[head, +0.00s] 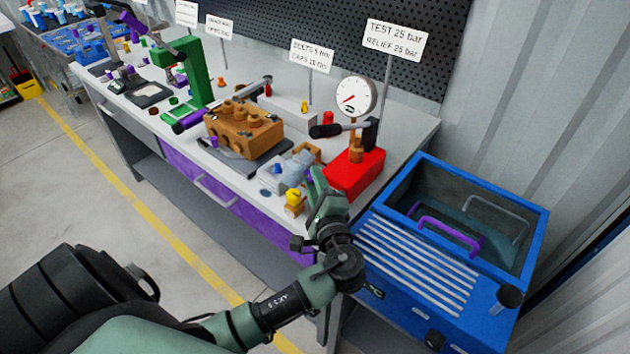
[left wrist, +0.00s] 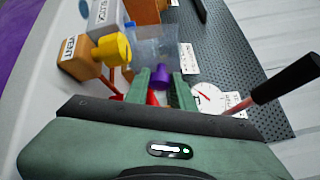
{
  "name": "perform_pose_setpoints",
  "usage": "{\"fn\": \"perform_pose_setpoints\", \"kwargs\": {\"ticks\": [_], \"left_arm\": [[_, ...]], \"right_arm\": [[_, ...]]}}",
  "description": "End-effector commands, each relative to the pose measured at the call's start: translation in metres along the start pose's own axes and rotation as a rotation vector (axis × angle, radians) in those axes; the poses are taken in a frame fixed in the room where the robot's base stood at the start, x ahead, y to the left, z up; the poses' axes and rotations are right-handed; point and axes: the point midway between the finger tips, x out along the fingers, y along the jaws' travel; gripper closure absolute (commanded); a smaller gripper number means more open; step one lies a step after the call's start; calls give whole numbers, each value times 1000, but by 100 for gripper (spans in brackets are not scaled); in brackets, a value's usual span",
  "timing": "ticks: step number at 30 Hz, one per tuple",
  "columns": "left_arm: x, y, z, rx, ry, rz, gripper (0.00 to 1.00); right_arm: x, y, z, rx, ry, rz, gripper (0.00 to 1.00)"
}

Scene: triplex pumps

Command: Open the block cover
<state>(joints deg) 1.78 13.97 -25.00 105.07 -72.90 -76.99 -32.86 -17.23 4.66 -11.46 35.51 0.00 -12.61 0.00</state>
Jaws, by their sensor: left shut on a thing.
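A clear see-through cover (head: 284,172) lies on the bench beside the red gauge base; I take it to be the block cover. In the left wrist view the clear cover (left wrist: 158,46) sits just past my fingertips, with a small purple knob (left wrist: 161,76) on its near side. My left gripper (head: 316,180) is low over the bench's front right part. In the left wrist view its fingers (left wrist: 161,84) are shut on the purple knob. The fingers hide part of the knob. My right gripper is out of view.
A yellow-capped block (head: 294,202) stands close left of my gripper. The red gauge base (head: 354,173) stands close right, with a black-handled lever (head: 326,131). The brown pump block (head: 243,130) is further left. A blue bin (head: 425,290) with a purple handle stands right of the bench.

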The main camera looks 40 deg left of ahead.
Motion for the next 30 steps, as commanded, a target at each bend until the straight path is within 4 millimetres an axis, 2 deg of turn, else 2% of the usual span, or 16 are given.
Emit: {"fn": "perform_pose_setpoints", "kwargs": {"ticks": [1, 6, 12, 16, 26, 27, 29, 30], "left_arm": [[-1, -5, 3, -15, 13, 27, 100], [4, -18, 12, -91, 49, 121, 100], [10, -21, 18, -161, 86, 209, 100], [12, -20, 19, -185, 98, 235, 100], [12, -18, 18, -191, 100, 239, 100], [12, -18, 18, -191, 100, 239, 70], [12, -18, 18, -191, 100, 238, 54], [12, -19, 18, -191, 99, 238, 54]], "right_arm": [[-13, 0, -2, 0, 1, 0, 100], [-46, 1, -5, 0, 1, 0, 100], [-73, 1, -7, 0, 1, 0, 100], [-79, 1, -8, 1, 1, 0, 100], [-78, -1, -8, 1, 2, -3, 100], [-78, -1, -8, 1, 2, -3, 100], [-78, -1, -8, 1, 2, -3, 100], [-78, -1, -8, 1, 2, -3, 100]]}}
